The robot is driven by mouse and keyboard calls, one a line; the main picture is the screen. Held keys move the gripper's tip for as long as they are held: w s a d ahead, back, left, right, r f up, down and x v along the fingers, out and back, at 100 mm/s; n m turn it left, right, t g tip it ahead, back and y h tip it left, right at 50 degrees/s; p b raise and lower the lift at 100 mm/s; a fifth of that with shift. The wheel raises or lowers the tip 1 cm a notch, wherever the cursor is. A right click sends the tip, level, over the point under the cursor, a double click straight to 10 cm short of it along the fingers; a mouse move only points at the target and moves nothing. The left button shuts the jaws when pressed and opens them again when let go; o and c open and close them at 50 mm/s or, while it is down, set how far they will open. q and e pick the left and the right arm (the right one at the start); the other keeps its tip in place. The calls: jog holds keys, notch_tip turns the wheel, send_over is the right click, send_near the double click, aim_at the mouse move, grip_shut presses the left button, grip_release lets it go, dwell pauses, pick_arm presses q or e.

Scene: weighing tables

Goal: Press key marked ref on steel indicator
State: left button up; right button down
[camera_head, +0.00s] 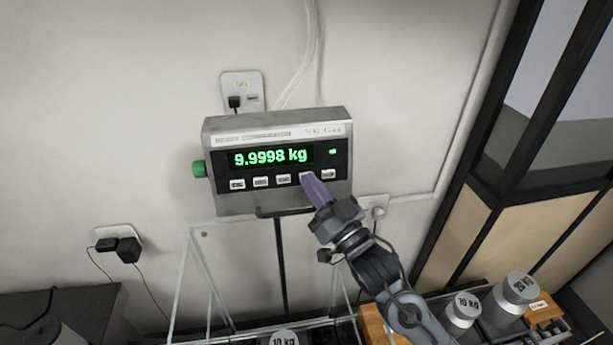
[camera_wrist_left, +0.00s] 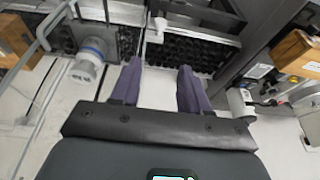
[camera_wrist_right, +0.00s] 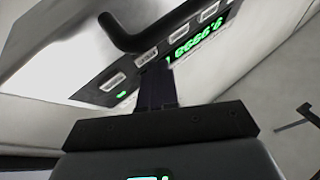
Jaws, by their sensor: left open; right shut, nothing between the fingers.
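The steel indicator (camera_head: 225,140) is on a stand by the wall, its green display (camera_head: 270,157) reading 9.9998 kg. A row of several white keys runs below the display; their labels are too small to read. My right gripper (camera_head: 311,180) is shut and empty, fingertips at the fourth key from the left and partly covering it. That key (camera_wrist_right: 146,57) also shows in the right wrist view beside the tips (camera_wrist_right: 157,75); I cannot tell whether they touch it. My left gripper (camera_wrist_left: 155,78) is open and empty in the left wrist view, away from the indicator.
A green knob (camera_head: 199,169) sits on the indicator's left side. Wall sockets with plugs (camera_head: 128,250) are at left. A thin clear-sided frame (camera_head: 203,270) stands under the indicator.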

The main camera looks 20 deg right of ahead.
jog(key=shift+w+f, duration=0.1)
jog(key=shift+w, duration=0.25)
dwell(0.3)
dwell(0.4)
jog(key=shift+s, duration=0.2)
jog(key=shift+s+r+p, duration=0.2)
jog(key=shift+s+p, duration=0.2)
jog(key=shift+s, duration=0.1)
jog(key=shift+s+a, duration=0.1)
jog(key=shift+s, duration=0.05)
